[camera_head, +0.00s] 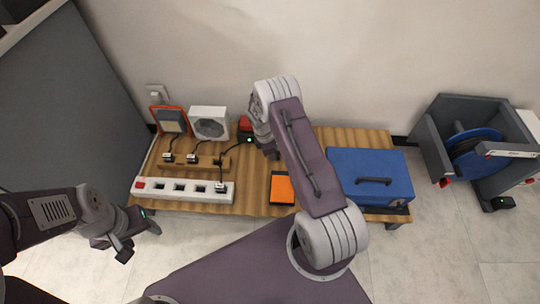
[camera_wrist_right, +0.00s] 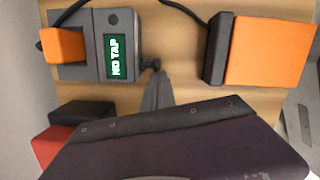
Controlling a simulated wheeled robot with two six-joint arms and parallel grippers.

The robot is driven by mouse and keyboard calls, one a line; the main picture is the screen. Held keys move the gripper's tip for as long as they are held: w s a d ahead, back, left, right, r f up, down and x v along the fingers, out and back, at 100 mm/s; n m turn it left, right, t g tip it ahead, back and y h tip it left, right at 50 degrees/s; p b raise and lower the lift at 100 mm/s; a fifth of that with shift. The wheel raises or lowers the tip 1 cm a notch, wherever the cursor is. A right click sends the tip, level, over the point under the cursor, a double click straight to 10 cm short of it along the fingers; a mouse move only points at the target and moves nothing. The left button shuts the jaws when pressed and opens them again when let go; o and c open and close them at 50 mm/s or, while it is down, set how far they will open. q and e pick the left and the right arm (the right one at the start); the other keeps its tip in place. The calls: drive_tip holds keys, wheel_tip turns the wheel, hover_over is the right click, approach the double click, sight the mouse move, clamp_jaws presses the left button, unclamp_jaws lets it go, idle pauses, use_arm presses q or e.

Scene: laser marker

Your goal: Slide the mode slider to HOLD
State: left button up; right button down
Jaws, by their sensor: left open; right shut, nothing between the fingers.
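A grey device (camera_wrist_right: 96,44) with a green screen reading NO TAP is at the upper left of the right wrist view. An orange block (camera_wrist_right: 63,45) sits at its left end, and a small dark knob (camera_wrist_right: 151,63) shows at its right edge. No HOLD label is legible, and I cannot tell which part is the mode slider. My right gripper (camera_wrist_right: 156,84) is shut and empty beside the device's right edge; contact cannot be judged. In the head view my right gripper (camera_head: 270,152) is mostly hidden by its arm. My left gripper (camera_head: 138,238) is open, at the front left.
An orange-topped black box (camera_wrist_right: 270,50) stands right of the gripper. On the wooden table (camera_head: 255,185) are a white power strip (camera_head: 150,195), a grey fan-like unit (camera_head: 210,122) and a blue case (camera_head: 372,165). Cables cross the left half. A blue reel (camera_head: 475,150) stands at the right.

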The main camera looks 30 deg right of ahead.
drive_tip(key=s+d+p, duration=0.1)
drive_tip(key=d+p, duration=0.1)
drive_tip(key=s+d+p, duration=0.1)
drive_tip(key=d+p, duration=0.1)
drive_tip(key=shift+s+d+r, duration=0.1)
drive_tip(key=shift+s+r, duration=0.1)
drive_tip(key=shift+s, duration=0.15)
drive_tip(key=shift+s+d+f, duration=0.1)
drive_tip(key=shift+d+f, duration=0.05)
drive_tip(key=shift+d, duration=0.05)
